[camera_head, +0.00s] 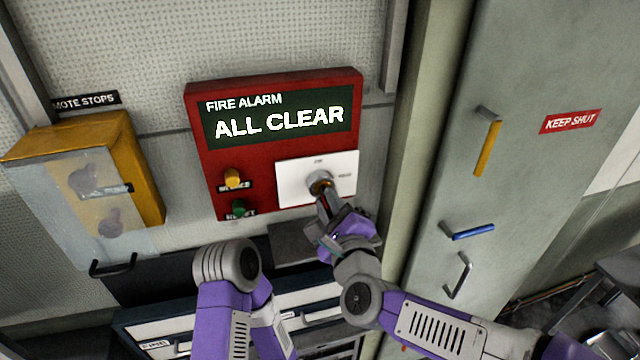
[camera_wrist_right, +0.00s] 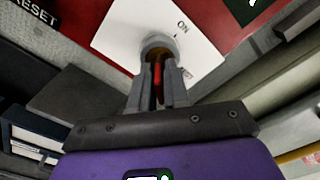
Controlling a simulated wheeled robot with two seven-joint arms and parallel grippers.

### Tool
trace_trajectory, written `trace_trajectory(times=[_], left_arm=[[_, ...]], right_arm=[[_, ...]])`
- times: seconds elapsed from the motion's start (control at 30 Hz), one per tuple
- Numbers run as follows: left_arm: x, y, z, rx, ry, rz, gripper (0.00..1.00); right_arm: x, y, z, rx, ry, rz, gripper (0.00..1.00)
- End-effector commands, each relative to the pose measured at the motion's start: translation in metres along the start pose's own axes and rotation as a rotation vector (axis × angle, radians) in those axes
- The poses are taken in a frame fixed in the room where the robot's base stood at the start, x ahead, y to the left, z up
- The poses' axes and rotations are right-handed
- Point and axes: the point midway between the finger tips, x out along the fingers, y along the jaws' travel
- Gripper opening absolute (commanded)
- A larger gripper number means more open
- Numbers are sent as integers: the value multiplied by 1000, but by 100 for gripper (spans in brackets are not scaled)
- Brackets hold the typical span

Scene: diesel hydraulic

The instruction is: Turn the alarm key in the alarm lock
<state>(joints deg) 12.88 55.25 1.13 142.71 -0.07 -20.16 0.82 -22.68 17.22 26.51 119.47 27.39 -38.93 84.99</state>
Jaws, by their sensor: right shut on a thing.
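The alarm lock (camera_head: 320,180) is a round metal barrel on a white plate (camera_head: 291,186) at the lower right of the red fire alarm panel (camera_head: 205,150). It also shows in the right wrist view (camera_wrist_right: 158,43), below an "ON" mark. My right gripper (camera_head: 325,198) is at the lock, shut on the alarm key, whose red part (camera_wrist_right: 157,80) shows between the fingers in the right wrist view. The key's tip is hidden at the barrel, and its turn angle is unclear. The panel's screen (camera_head: 240,128) reads "ALL CLEAR". My left arm is low in the head view; its gripper is not visible.
Yellow (camera_head: 232,178) and green (camera_head: 238,208) buttons sit left of the white plate. A yellow box with a clear cover (camera_head: 141,160) is on the wall at left. A grey cabinet door with handles (camera_head: 530,60) stands at right. Drawers (camera_head: 160,335) are below.

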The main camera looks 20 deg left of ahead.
Motion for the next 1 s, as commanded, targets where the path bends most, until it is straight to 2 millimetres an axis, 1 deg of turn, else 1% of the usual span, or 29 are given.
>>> trace_trajectory(times=[0.1,0.63,0.67,0.83,0.87,1.0], left_arm=[[0,0,0,0,0,0,43],[0,0,0,0,0,0,43],[0,0,0,0,0,0,43],[0,0,0,0,0,0,43],[0,0,0,0,0,0,43],[0,0,0,0,0,0,43]], right_arm=[[0,0,-1,177,2,-1,0],[0,0,-2,989,2,-2,0],[0,0,-1,1010,1,-2,17],[0,0,0,997,0,-1,43],[0,0,0,997,0,-1,45],[0,0,0,996,0,-1,45]])
